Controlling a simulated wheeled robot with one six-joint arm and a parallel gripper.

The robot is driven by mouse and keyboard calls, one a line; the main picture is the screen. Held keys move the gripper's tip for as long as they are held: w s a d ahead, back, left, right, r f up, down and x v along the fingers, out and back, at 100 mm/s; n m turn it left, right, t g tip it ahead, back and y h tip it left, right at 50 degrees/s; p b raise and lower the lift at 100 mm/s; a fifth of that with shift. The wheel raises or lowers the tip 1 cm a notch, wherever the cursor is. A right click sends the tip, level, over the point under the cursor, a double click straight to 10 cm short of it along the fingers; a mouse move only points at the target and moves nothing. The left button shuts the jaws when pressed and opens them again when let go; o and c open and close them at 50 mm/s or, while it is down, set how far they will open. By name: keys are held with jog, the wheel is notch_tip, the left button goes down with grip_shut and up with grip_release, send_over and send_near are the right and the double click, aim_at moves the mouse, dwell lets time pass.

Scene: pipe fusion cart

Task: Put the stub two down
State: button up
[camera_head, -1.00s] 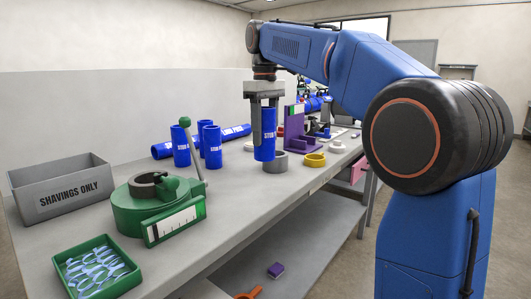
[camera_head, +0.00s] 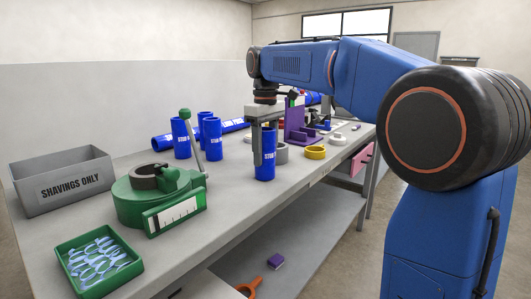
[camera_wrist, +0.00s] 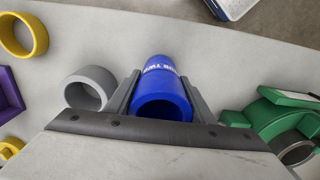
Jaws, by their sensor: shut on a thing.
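The blue stub two (camera_head: 265,165), a tube with white lettering, is upright between the fingers of my gripper (camera_head: 264,148). My gripper is shut on it, near the front edge of the bench. Its lower end is at the bench top or very close to it; I cannot tell whether it touches. In the wrist view the stub (camera_wrist: 160,92) shows its open end between the two grey fingers, with part of its lettering visible.
A grey ring (camera_head: 282,154) stands close behind the stub, and a yellow ring (camera_head: 315,152) lies to the right. The green clamp device (camera_head: 140,205) and grey shavings bin (camera_head: 65,182) are left. Several blue tubes (camera_head: 181,138) stand behind. Bench top (camera_head: 232,192) left of the stub is clear.

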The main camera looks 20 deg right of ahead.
aim_at(265, 129)
jog(key=o, duration=1.5)
jog(key=shift+f, duration=0.1)
notch_tip(265, 129, up, 12)
jog(key=shift+r, duration=0.15)
jog(key=s+d+f+m+t, duration=0.1)
jog(key=s+d+f+m, duration=0.1)
jog(key=s+f, duration=0.9)
jog(key=s+d+f+m+t, duration=0.2)
jog(key=s+d+f, duration=0.1)
jog(key=s+f, duration=0.8)
jog(key=s+d+f+m+t, duration=0.1)
jog(key=s+d+f+m, duration=0.1)
jog(key=s+f, duration=0.9)
jog(key=shift+d+f+m+t, duration=0.2)
jog(key=shift+f+m+t, duration=0.2)
jog(key=shift+f+m, duration=0.25)
